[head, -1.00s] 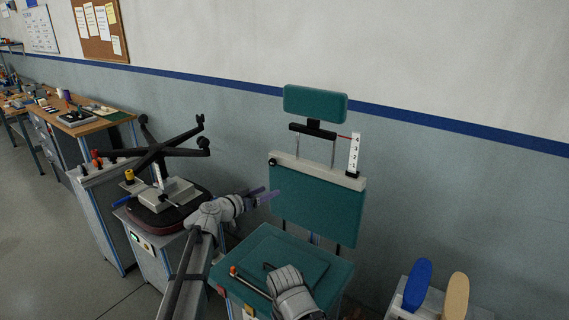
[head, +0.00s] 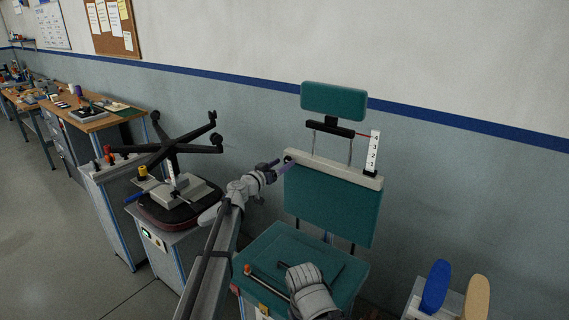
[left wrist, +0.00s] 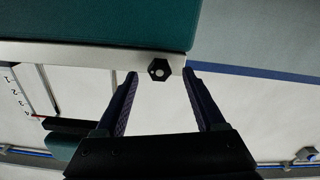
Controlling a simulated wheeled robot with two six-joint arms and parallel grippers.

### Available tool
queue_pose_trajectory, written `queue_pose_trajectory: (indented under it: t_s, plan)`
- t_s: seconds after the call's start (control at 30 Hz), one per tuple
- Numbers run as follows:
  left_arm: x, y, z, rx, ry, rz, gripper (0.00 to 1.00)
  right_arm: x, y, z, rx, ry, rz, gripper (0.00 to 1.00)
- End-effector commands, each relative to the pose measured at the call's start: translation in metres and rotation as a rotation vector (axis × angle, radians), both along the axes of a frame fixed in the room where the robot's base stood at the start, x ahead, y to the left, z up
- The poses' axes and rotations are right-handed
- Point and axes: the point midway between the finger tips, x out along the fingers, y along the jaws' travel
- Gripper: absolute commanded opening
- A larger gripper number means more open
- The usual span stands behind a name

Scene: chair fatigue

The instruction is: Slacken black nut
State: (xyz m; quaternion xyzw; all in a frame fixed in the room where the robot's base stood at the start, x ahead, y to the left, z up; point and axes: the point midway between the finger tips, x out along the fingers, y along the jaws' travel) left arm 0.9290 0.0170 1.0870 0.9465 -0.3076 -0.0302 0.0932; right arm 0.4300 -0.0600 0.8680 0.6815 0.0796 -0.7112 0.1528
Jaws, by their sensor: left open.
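The black nut (left wrist: 159,70) is a dark knob with a pale centre. It sits on the end of the pale crossbar (head: 340,171) on the teal chair backrest (head: 330,205). My left gripper (head: 284,164) is open at the crossbar's left end. In the left wrist view its fingertips (left wrist: 160,76) lie on either side of the nut, with gaps on both sides. In the head view the fingers partly cover the nut. A grey part of my right arm (head: 308,285) is over the teal seat; its jaws are not clear.
A teal headrest (head: 334,101) stands on two rods above the crossbar. A numbered white scale (head: 374,152) with a red pointer stands to its right. An upturned chair base (head: 172,148) is at left. Blue and tan pads (head: 436,287) stand at lower right.

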Motion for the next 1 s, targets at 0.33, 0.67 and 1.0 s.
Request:
queue_pose_trajectory:
  t_s: [0.33,0.67,1.0]
  plan:
    - [0.0151,-0.011,-0.0001,0.0,0.0,0.001,0.71,0.0,0.0,0.0,0.0,0.0,0.0,0.89]
    - [0.0148,-0.0109,-0.0001,0.0,0.0,0.0,0.42,0.0,0.0,0.0,0.0,0.0,0.0,0.89]
    - [0.0148,-0.0109,-0.0001,0.0,0.0,0.0,0.04,0.0,0.0,0.0,0.0,0.0,0.0,0.89]
